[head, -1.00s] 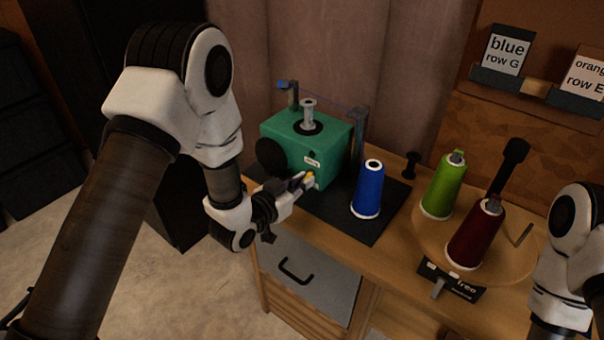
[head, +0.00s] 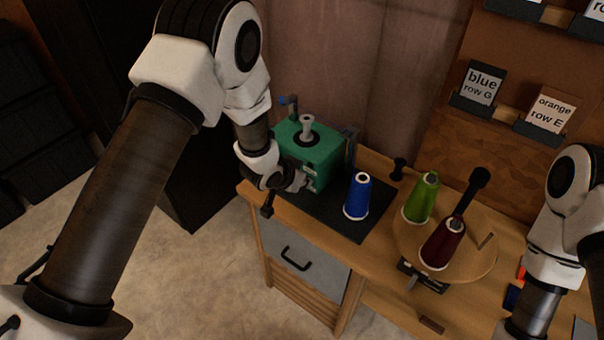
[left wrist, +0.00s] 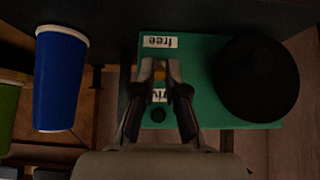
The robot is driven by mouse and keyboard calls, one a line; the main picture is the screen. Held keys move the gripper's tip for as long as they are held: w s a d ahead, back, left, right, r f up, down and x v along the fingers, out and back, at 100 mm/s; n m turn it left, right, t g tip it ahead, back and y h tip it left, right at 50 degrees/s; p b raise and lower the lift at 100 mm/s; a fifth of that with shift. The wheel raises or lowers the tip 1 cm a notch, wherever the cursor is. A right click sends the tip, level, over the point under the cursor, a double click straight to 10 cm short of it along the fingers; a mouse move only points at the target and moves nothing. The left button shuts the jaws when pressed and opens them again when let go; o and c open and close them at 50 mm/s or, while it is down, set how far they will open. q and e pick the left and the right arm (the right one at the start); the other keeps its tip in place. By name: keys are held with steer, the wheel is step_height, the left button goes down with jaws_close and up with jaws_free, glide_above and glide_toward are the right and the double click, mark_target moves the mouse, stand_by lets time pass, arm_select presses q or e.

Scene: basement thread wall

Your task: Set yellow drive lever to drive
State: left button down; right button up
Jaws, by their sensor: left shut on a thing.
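The yellow drive lever (left wrist: 160,71) is a small yellow tip on the front of the green winder box (head: 322,158). In the left wrist view it sits between the fingertips of my left gripper (left wrist: 160,68), which is shut on it. A "free" label (left wrist: 160,42) shows upside down on one side of the lever. A second label (left wrist: 159,95), partly covered by the fingers, reads as part of "drive". In the head view my left gripper (head: 302,183) is at the box's front and hides the lever. My right gripper is out of the picture.
A blue cone (head: 357,196) stands on the dark mat (head: 335,222) right of the box. Green (head: 422,197) and dark red (head: 443,243) cones stand on a round wooden turntable (head: 478,262). The black round part (left wrist: 256,79) of the box is beside my left fingers.

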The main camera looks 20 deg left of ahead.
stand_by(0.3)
arm_select(q)
steer(key=c, duration=1.2)
jaws_free()
steer(key=shift+r, duration=0.1)
steer(key=v, duration=1.1)
steer(key=shift+r, duration=0.35)
steer(key=shift+s, duration=0.2)
